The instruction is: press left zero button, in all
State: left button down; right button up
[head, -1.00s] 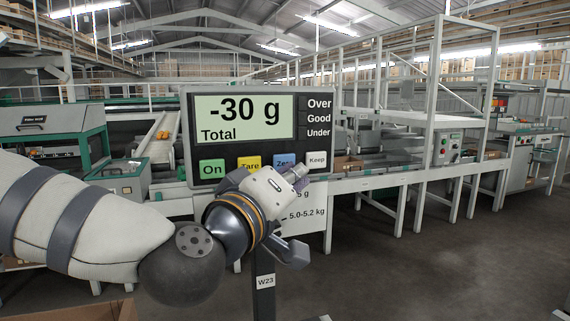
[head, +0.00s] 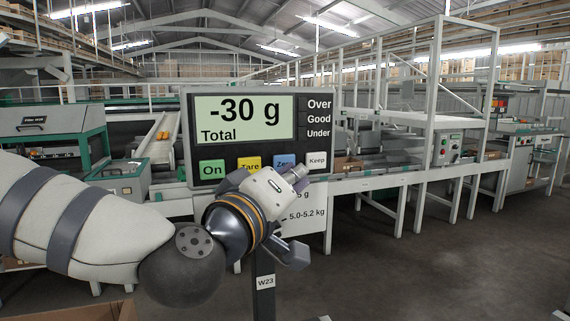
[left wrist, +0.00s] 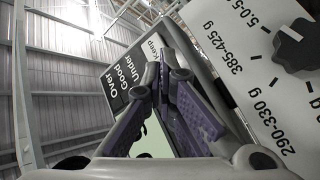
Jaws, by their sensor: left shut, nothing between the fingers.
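The scale display (head: 244,122) stands upright on a post and reads "-30 g" with "Total" below it. Along its bottom edge are the green On button (head: 212,169), the yellow Tare button (head: 249,163), the blue Zero button (head: 284,160) and the white Keep button (head: 317,160). My left gripper (head: 301,177) is shut and empty, just below the Zero and Keep buttons. In the left wrist view the closed fingertips (left wrist: 160,70) are close to the display face near the word Keep; I cannot tell whether they touch. My right gripper is not in view.
Below the display is a white weight-range panel (head: 317,224), which shows a dark knob (left wrist: 298,47) in the left wrist view. The post carries a W23 label (head: 265,281). Conveyor benches stand behind. The floor at right is clear.

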pick_arm(q)
jog(key=shift+w+a, duration=0.15)
jog(key=shift+w, duration=0.25)
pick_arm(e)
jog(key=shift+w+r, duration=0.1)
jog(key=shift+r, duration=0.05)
pick_arm(q)
jog(key=shift+w+a, duration=0.15)
jog(key=shift+w, duration=0.25)
dwell(0.5)
dwell(0.4)
jog(key=shift+s+d+p, duration=0.3)
jog(key=shift+s+p, duration=0.2)
jog(key=shift+s, duration=0.3)
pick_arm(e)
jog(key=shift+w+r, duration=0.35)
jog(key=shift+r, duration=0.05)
pick_arm(q)
jog(key=s, duration=0.1)
jog(key=s+d+p, duration=0.1)
jog(key=s, duration=0.1)
jog(key=s+d, duration=0.1)
jog(key=shift+s+p, duration=0.3)
jog(key=shift+p, duration=0.05)
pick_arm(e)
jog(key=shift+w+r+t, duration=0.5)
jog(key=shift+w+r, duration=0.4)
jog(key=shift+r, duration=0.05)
